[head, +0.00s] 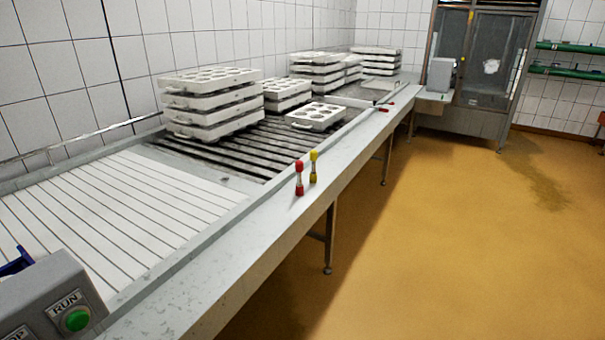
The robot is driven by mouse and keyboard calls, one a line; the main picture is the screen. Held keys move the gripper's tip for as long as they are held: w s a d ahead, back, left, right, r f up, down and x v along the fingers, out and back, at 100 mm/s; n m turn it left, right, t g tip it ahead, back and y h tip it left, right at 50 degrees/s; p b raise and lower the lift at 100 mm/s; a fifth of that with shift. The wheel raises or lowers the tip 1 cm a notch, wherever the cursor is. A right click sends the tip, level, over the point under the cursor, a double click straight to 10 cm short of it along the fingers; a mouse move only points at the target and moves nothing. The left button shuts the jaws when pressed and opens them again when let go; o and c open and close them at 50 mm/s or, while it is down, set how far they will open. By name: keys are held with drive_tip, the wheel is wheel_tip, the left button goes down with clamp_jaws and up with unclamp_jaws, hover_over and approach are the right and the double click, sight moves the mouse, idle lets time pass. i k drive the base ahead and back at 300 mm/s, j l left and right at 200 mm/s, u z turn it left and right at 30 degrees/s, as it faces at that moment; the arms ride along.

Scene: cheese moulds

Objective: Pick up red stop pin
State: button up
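The red stop pin (299,178) stands upright on the flat metal side rail of the conveyor, near the middle of the head view. It has a red top, a pale middle and a red lower end. A yellow-topped pin (313,166) stands upright just behind it and to its right, with a small gap between them. My gripper is not in view, so its place and state do not show.
Stacked white moulds (210,100) stand on the roller conveyor, with a single mould (316,116) nearer the rail. A control box with a green RUN button (76,318) is at the lower left. A metal cabinet (490,60) stands far right. The yellow floor (450,240) is clear.

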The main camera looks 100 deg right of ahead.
sight(299, 164)
drive_tip(key=k+l, duration=0.35)
drive_tip(key=l, duration=0.15)
drive_tip(key=k+l, duration=0.3)
drive_tip(key=l, duration=0.2)
drive_tip(key=k+l, duration=0.35)
drive_tip(key=l, duration=0.15)
drive_tip(key=k+l, duration=0.35)
drive_tip(key=l, duration=0.2)
drive_tip(key=k+l, duration=0.35)
drive_tip(key=l, duration=0.15)
drive_tip(key=k+l, duration=0.3)
drive_tip(key=l, duration=0.2)
drive_tip(key=k+l, duration=0.35)
drive_tip(key=l, duration=0.15)
drive_tip(key=k+l, duration=0.35)
drive_tip(key=l, duration=0.15)
